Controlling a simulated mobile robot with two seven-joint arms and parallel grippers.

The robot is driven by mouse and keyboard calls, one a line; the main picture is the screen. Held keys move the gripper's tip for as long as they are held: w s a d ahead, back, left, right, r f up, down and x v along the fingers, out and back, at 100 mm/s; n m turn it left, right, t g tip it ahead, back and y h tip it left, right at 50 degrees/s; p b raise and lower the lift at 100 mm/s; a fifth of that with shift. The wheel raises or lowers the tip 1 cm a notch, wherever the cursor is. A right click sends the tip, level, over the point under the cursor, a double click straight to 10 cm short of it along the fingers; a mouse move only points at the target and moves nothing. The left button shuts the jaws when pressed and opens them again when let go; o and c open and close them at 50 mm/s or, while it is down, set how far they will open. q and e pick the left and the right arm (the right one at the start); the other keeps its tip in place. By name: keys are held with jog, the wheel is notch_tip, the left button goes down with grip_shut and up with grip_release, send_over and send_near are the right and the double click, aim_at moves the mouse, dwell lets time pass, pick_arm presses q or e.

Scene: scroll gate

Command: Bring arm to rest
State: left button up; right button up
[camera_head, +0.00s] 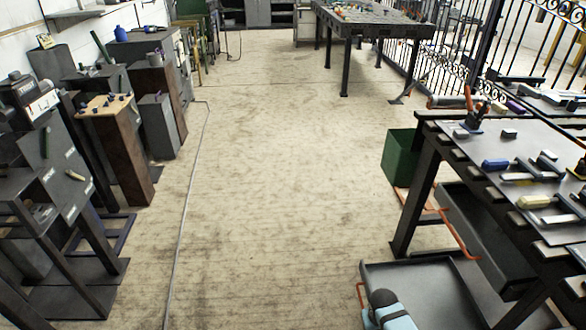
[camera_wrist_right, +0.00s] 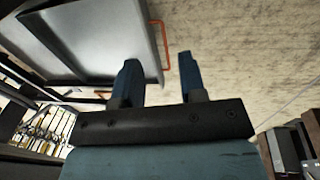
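My right gripper (camera_wrist_right: 158,62) shows in the right wrist view with its two blue fingers apart. Nothing is between the fingers; floor and the edge of a grey tray show behind them. In the head view, a light-blue and black part of my right arm shows at the bottom edge, in front of the grey tray (camera_head: 425,285) under the right workbench. The right gripper itself cannot be made out there. My left arm and left gripper are not in either view.
A workbench (camera_head: 480,150) with several tools stands at the right, with a green bin (camera_head: 398,157) beside it. Machines and stands (camera_head: 120,140) line the left wall. A far table (camera_head: 370,18) and a scroll gate (camera_head: 470,40) are at the back. The middle floor (camera_head: 270,170) is clear.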

jog(key=s+d+r+n+t+y, duration=0.1)
jog(key=s+r+t+y, duration=0.15)
jog(key=s+r, duration=2.45)
pick_arm(q)
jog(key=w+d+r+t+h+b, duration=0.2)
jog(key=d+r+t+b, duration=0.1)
jog(key=b, duration=0.7)
pick_arm(e)
jog(key=w+a+f+n+t+y, duration=0.1)
jog(key=w+a+f+t+y, duration=0.35)
jog(key=w+a+t, duration=0.6)
pick_arm(q)
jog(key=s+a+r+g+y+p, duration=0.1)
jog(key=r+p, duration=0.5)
jog(key=p, duration=1)
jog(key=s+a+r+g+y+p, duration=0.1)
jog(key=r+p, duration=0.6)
jog(key=p, duration=0.9)
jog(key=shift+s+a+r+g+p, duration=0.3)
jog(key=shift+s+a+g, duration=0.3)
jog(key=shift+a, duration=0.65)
pick_arm(e)
jog(key=s+d+r+g+h, duration=0.1)
jog(key=s+d+r, duration=0.1)
jog(key=r, duration=0.5)
jog(key=s+d+r+g+h, duration=0.1)
jog(key=d+r, duration=0.1)
jog(key=r, duration=0.5)
jog(key=shift+s+g, duration=0.35)
jog(key=shift+g, duration=0.05)
